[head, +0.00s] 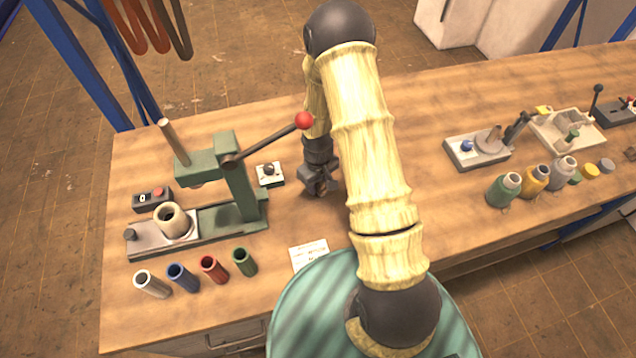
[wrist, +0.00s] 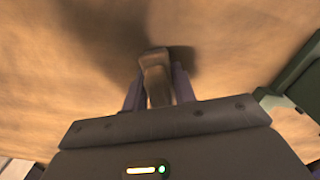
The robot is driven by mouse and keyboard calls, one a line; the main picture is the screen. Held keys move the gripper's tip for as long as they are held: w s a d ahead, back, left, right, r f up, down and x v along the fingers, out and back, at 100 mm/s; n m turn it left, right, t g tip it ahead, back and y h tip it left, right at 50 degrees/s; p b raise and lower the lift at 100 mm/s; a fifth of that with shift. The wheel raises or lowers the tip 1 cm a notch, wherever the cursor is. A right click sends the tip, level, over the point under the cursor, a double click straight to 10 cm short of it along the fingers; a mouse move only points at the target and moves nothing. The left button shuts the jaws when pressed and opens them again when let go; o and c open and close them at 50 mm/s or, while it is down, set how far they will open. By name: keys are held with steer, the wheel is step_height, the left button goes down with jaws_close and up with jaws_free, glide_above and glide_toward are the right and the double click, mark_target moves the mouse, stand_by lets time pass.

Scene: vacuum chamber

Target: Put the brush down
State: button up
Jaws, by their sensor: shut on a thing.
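The brush (wrist: 155,68) shows in the wrist view as a short, pale brown piece between the two fingers of my gripper (wrist: 158,88). The fingers are shut on it. Its outer end is close to the wooden bench top, with a dark shadow beside it; I cannot tell whether it touches. In the head view my gripper (head: 318,187) is low over the bench, right of the green press. The brush cannot be made out there, and its bristles are not clearly seen in either view.
Several coloured tubes and a white card (head: 309,253) lie nearer the front. Bottles (head: 503,190) and trays stand right. Bare bench lies right of my arm.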

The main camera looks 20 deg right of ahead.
steer(key=o, duration=1)
steer(key=shift+s+d+f, duration=0.1)
steer(key=shift+s+f, duration=0.05)
steer(key=shift+f, duration=0.1)
steer(key=shift+o, duration=0.2)
steer(key=shift+s+a+f, duration=0.1)
steer(key=shift+s+a, duration=0.05)
steer(key=shift+a, duration=0.05)
steer(key=shift+a+r, duration=0.1)
steer(key=shift+r, duration=0.35)
steer(key=r, duration=0.4)
steer(key=r+b, duration=0.1)
steer(key=r, duration=0.7)
steer(key=shift+w+d+b, duration=0.25)
steer(key=shift+b, duration=0.1)
